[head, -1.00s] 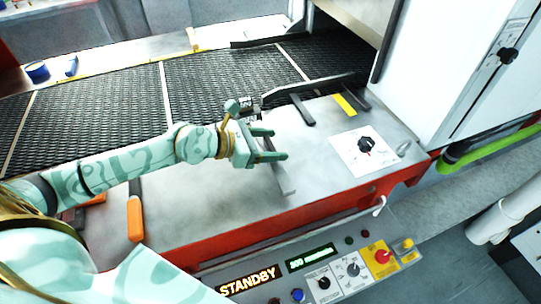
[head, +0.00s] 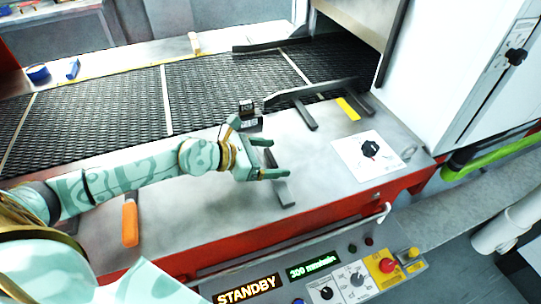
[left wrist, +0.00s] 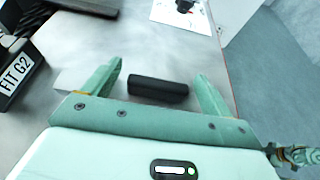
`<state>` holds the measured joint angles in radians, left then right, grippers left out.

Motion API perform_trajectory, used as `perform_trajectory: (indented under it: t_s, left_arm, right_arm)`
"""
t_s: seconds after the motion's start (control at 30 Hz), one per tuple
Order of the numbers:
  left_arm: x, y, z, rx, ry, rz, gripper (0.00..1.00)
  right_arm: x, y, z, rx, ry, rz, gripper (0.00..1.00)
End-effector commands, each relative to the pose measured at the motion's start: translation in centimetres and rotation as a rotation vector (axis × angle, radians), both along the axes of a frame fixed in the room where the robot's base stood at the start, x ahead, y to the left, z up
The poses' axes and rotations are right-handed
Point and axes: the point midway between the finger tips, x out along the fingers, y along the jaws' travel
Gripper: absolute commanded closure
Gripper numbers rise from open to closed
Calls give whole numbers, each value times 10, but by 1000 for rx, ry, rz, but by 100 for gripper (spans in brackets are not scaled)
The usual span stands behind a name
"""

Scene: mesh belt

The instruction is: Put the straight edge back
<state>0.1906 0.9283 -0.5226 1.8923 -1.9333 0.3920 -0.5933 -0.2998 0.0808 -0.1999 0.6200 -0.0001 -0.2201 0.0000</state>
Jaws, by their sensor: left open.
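A dark grey bar (head: 286,193), which looks like the straight edge, lies on the grey metal deck of the machine. In the left wrist view the bar (left wrist: 158,88) lies flat between and slightly beyond my fingers, its length running across the gap. My left gripper (head: 270,159) is open above it, and its fingers hide part of the bar in the head view. In the left wrist view my left gripper (left wrist: 155,82) has both fingers spread with nothing held. I cannot tell whether a finger touches the bar.
A black box (head: 247,109), labelled FIT G2 in the wrist view, stands close beyond my gripper. The mesh belt (head: 100,115) runs behind. A rail (head: 350,235) borders the front.

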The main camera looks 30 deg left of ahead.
Motion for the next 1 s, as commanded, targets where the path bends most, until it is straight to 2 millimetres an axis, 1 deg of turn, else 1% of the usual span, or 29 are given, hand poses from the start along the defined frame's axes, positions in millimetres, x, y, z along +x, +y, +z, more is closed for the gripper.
perform_trajectory:
  t_s: [0.1,0.17,0.27,0.43,0.5,0.6,0.7,1.0]
  left_arm:
    - [0,0,4,0,-1,0,15]
    - [-4,4,4,2,1,1,15]
    - [-16,15,10,6,2,0,15]
    - [-47,41,24,7,7,-3,15]
    - [-55,49,26,4,9,1,15]
    - [-64,55,32,7,7,-4,15]
    - [-71,61,39,-1,6,1,15]
    - [-82,72,47,0,2,-1,15]
  right_arm:
    - [0,-1,2,-1,-1,1,64]
    - [0,-1,2,-1,-1,1,64]
    - [0,-1,2,-1,-1,1,64]
    - [-1,-1,-4,-1,3,1,64]
    - [-2,-1,-9,-1,5,1,64]
    - [-4,-1,-14,-1,9,1,64]
    - [-3,-1,-10,-1,6,1,64]
    - [-2,0,-8,0,5,0,64]
